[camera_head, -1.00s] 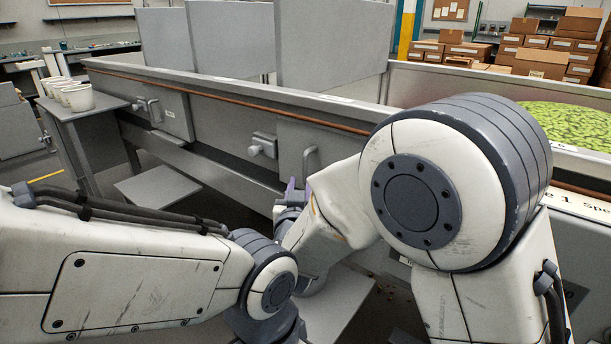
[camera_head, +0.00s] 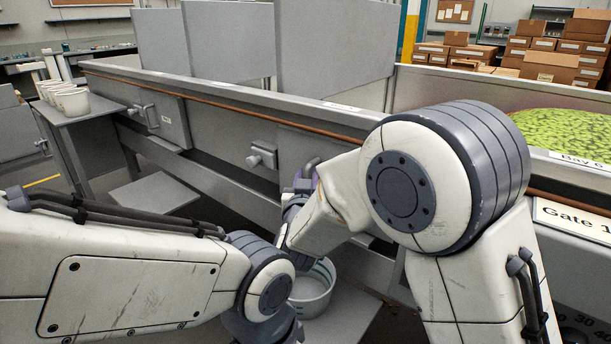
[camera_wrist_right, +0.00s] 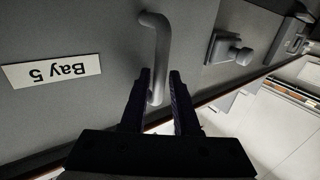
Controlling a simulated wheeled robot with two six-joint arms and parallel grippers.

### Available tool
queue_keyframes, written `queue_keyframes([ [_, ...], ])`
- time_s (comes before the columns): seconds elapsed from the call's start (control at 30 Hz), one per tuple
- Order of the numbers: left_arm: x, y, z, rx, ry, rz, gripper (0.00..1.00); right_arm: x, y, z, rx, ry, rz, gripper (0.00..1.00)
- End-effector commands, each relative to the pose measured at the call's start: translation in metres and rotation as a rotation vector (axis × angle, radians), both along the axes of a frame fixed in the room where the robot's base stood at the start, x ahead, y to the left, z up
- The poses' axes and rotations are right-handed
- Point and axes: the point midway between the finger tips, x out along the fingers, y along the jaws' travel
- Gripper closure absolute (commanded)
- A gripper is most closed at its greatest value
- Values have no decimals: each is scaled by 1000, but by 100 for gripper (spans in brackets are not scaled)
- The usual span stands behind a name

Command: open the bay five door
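The bay five door (camera_head: 296,143) is a grey panel in the long trough's side, marked by a white "Bay 5" label (camera_wrist_right: 52,71), upside down in the right wrist view. Its grey bar handle (camera_wrist_right: 158,35) stands out from the panel. A grey knob latch (camera_head: 262,157) sits beside the door; it also shows in the right wrist view (camera_wrist_right: 230,49). My right gripper (camera_wrist_right: 160,75) is open, with the handle's near end between its dark fingers; contact is unclear. In the head view, my arm partly hides it. My left gripper is out of view.
A white bucket (camera_head: 312,290) stands on a low shelf (camera_head: 345,318) below my right gripper. Another door with a handle (camera_head: 150,117) is farther left. White cups (camera_head: 72,102) stand on a side table (camera_head: 98,108). Green candy (camera_head: 555,130) lies in the trough at right.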

Motion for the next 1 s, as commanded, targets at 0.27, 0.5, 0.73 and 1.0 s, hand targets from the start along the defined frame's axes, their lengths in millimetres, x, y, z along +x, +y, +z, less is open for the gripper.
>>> queue_keyframes([
  [0.27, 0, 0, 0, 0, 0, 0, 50, 0, -1, 0, 0, 0, -1, 100],
  [0.5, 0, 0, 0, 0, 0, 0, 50, 0, 0, 0, 1, 0, -1, 100],
  [0.73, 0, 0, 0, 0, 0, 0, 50, 0, 2, 0, 1, 0, 0, 100],
  [1.0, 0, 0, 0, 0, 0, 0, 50, 0, 2, 0, 1, 0, 1, 100],
])
